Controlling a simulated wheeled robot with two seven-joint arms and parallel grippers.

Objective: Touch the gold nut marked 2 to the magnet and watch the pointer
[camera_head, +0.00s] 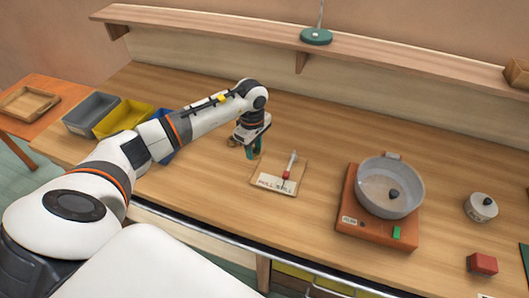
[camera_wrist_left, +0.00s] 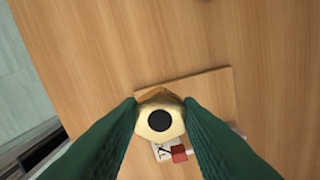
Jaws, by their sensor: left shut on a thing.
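My left gripper (camera_head: 253,150) is shut on a gold hexagonal nut (camera_wrist_left: 147,128) with a dark round centre, pinched between the green fingertips in the left wrist view. No number can be read on it. In the head view the fingers point down just left of a wooden board (camera_head: 261,179), and the nut cannot be made out clearly. The board carries a red-tipped piece (camera_head: 286,175), seemingly the magnet, on a pale pointer (camera_head: 292,161) over a lettered card (camera_head: 271,183). The red piece (camera_wrist_left: 179,153) also shows beyond the nut in the left wrist view; contact cannot be told.
Grey (camera_head: 91,112) and yellow (camera_head: 124,118) bins, and a partly hidden blue one, stand left behind my arm. Right of the board are a red-brown scale (camera_head: 372,226) with a metal pan (camera_head: 390,179), a lidded pot (camera_head: 481,208) and a red block (camera_head: 483,263). The bench behind the board is clear.

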